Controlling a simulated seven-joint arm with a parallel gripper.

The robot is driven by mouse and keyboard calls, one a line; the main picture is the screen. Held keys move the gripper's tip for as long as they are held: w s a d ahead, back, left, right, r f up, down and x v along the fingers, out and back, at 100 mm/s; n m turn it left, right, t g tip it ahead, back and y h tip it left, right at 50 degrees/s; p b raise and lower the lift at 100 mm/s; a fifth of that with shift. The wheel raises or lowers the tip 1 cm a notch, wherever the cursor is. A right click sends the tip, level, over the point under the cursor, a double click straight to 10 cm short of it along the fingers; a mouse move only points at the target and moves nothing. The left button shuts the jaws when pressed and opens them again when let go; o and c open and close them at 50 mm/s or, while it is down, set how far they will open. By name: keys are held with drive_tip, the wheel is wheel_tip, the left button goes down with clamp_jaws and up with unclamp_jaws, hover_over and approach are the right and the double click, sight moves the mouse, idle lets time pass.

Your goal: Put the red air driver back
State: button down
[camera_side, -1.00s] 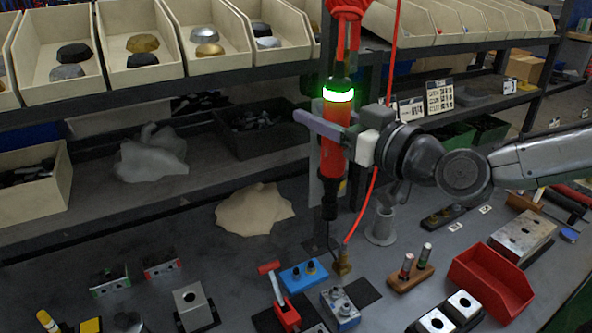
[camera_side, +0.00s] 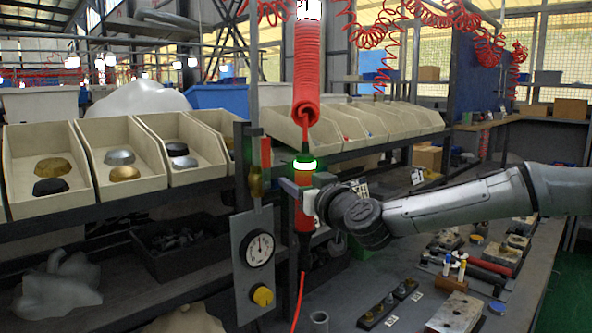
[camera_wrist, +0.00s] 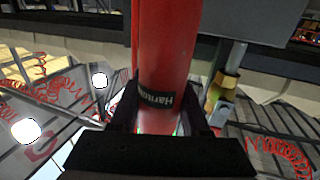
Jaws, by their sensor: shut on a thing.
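The red air driver (camera_side: 303,218) hangs upright in the side view, with a glowing green ring near its top and a black lower end. My gripper (camera_side: 301,192) is shut around the driver's body, just below the ring. In the wrist view, the driver (camera_wrist: 166,45) stands between the dark fingers of my gripper (camera_wrist: 160,108), with a black label band on it. A thick red coiled hose (camera_side: 306,75) hangs directly above the driver. A thin red line (camera_side: 298,302) runs down below it.
A grey panel with a pressure gauge (camera_side: 259,250) and a yellow knob (camera_side: 263,296) stands just left of the driver. Beige bins (camera_side: 130,172) line the shelf behind.

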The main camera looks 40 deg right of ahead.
drive_tip(key=w+d+f, duration=0.2)
drive_tip(key=d+f, duration=0.3)
drive_tip(key=f, duration=0.2)
drive_tip(key=w+d+f, duration=0.3)
drive_tip(key=d+f, duration=0.2)
drive_tip(key=f, duration=0.3)
drive_tip(key=shift+d, duration=0.3)
drive_tip(key=shift+f, duration=2.4)
wheel_tip(320, 180, down, 10)
drive_tip(key=shift+r, duration=0.25)
idle(3.1)
